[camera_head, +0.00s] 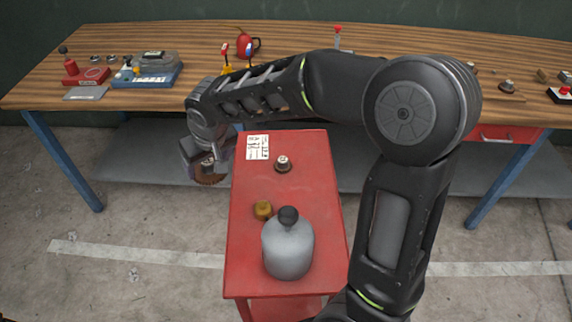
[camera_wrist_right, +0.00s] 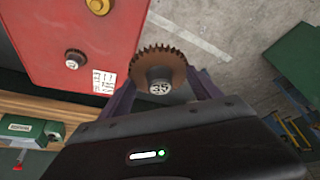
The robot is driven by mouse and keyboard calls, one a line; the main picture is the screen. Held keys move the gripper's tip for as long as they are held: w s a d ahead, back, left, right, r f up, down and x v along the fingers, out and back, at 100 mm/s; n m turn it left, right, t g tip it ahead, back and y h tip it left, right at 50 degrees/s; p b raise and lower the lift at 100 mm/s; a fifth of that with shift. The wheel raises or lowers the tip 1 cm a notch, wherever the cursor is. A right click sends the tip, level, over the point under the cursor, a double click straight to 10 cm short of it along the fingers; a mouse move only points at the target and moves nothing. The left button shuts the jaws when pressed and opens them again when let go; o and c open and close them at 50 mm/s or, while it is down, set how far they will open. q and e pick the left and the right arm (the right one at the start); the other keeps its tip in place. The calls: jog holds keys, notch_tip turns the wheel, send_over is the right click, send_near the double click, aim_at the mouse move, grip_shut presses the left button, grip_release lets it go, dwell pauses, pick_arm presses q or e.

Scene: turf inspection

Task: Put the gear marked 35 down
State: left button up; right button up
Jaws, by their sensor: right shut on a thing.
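The gear marked 35 (camera_wrist_right: 158,66) is a brown toothed disc with a pale hub that bears the number. My right gripper (camera_wrist_right: 162,88) is shut on it, with one finger on each side. In the head view the gear (camera_head: 210,179) hangs in the air just left of the red cart (camera_head: 289,185), partly hidden by my right gripper (camera_head: 207,160). In the right wrist view the gear's edge overlaps the corner of the red top, beside a printed label. My left gripper is not in view.
The cart top holds a smaller dark gear (camera_head: 283,165), a white label (camera_head: 257,147), a yellow-brown nut (camera_head: 263,210) and a grey bottle (camera_head: 288,248) with a black cap. The wooden workbench (camera_head: 190,50) behind carries instruments. The cart's middle right is clear.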

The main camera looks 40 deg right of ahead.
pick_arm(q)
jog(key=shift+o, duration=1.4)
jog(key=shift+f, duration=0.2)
pick_arm(e)
jog(key=shift+d+f, duration=0.2)
jog(key=shift+d, duration=0.15)
pick_arm(q)
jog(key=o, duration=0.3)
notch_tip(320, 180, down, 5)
jog(key=b, duration=0.5)
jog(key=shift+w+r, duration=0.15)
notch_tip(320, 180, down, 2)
jog(key=b, duration=0.2)
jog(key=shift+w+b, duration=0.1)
jog(key=shift+b, duration=0.2)
pick_arm(e)
jog(key=s+d+f+m+h, duration=0.1)
jog(key=s+d+f+m, duration=0.1)
jog(key=d, duration=0.8)
jog(key=s+d+f+m+h, duration=0.1)
jog(key=s+d+f+m, duration=0.1)
jog(key=d, duration=0.9)
jog(key=shift+s+d+f+m, duration=0.15)
jog(key=shift+s+f+m, duration=0.15)
jog(key=shift+f+m, duration=0.25)
